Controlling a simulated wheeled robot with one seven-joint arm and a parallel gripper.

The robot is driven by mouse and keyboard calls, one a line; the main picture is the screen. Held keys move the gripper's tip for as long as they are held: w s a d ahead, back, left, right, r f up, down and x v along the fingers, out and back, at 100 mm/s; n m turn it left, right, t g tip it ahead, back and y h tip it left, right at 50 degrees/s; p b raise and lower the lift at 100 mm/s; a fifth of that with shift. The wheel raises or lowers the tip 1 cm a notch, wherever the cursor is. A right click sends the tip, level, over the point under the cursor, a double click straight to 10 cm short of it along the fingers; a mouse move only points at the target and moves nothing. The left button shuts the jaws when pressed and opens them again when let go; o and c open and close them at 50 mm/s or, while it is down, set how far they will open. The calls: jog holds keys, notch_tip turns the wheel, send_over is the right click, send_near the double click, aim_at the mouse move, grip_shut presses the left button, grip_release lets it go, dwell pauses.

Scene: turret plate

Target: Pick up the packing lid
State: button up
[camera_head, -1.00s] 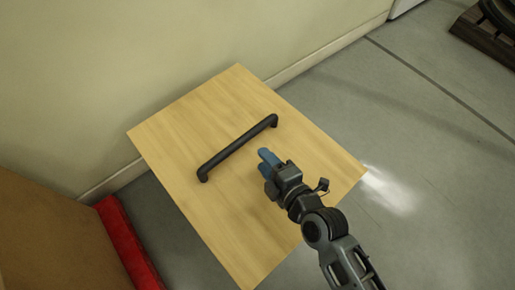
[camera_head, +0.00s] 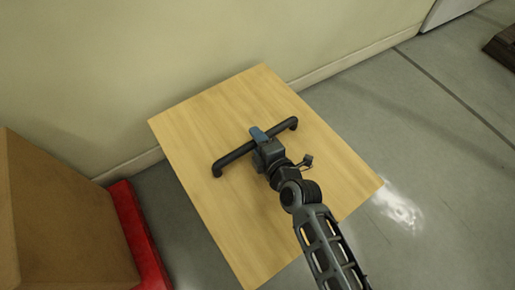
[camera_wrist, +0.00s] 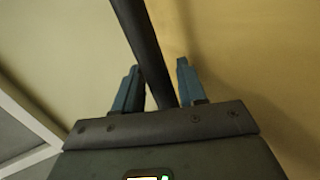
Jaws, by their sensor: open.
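What lies under the panel is hidden. My gripper (camera_head: 257,133) is over the middle of the handle, its blue fingers open. In the wrist view, the black handle (camera_wrist: 140,30) runs between the two fingers (camera_wrist: 158,65), one finger on each side. The handle lies nearer the left finger at the base; whether they touch is unclear.
A beige wall (camera_head: 160,50) stands close behind the panel. A brown box (camera_head: 70,220) stands at the left with a red object (camera_head: 140,235) beside it. Grey floor (camera_head: 400,130) is clear to the right. A dark wooden object (camera_head: 503,45) is at the upper right.

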jog(key=shift+c, duration=0.3)
grip_shut()
dwell(1.0)
jog(key=shift+r, duration=0.2)
